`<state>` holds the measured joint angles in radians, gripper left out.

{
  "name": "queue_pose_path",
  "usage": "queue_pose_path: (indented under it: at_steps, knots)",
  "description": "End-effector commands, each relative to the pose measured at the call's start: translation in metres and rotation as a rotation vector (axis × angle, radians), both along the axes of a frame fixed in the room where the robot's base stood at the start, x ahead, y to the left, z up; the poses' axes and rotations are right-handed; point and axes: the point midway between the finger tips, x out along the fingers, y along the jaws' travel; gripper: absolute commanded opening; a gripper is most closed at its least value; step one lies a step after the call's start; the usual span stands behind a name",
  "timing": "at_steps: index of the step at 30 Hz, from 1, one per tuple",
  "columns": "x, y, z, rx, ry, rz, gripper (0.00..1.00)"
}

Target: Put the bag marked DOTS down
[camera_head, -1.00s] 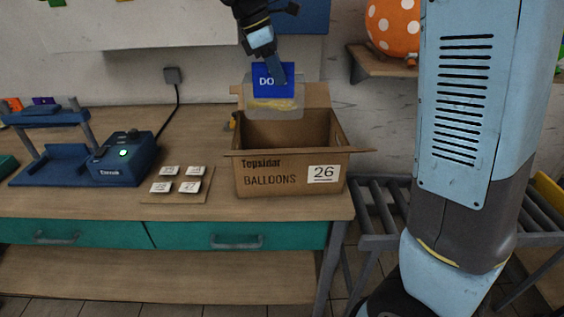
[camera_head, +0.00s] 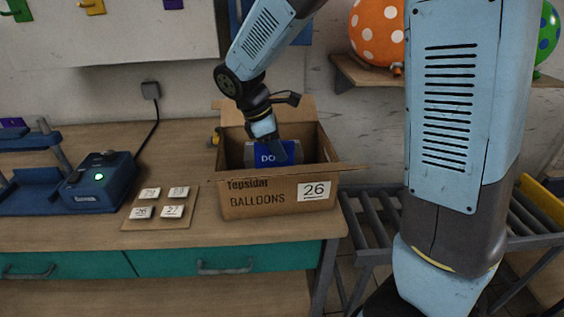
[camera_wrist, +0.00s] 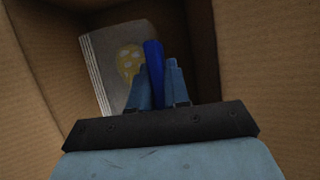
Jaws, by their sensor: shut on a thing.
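The bag marked DOTS (camera_head: 267,156) has a blue top, and only "DO" is readable beside my finger. My gripper (camera_head: 279,150) is shut on its blue top edge and holds it inside the open cardboard box (camera_head: 262,194) marked BALLOONS and 26. The box's front wall hides the bag's lower part. In the wrist view the blue edge (camera_wrist: 153,72) stands between my two fingers (camera_wrist: 158,88). I cannot tell whether the bag touches the box floor.
A grey item with a yellow patterned mark (camera_wrist: 113,60) lies in the box. Left of the box are a board with several number tags (camera_head: 158,208) and a blue device with a green light (camera_head: 100,183). An orange dotted balloon (camera_head: 377,30) sits at upper right.

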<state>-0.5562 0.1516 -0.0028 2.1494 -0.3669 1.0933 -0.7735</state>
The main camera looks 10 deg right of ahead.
Motion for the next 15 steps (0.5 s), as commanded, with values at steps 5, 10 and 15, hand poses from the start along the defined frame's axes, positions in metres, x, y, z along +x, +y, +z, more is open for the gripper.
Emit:
queue_pose_path:
  at_steps: [5, 10, 15]
  knots:
    - [0.000, 0.000, -0.017, -0.002, 0.003, 0.001, 0.00]
    - [-0.001, 0.000, -0.036, -0.002, 0.001, 0.001, 0.00]
    - [0.000, 0.000, -0.036, -0.001, 0.000, 0.000, 0.00]
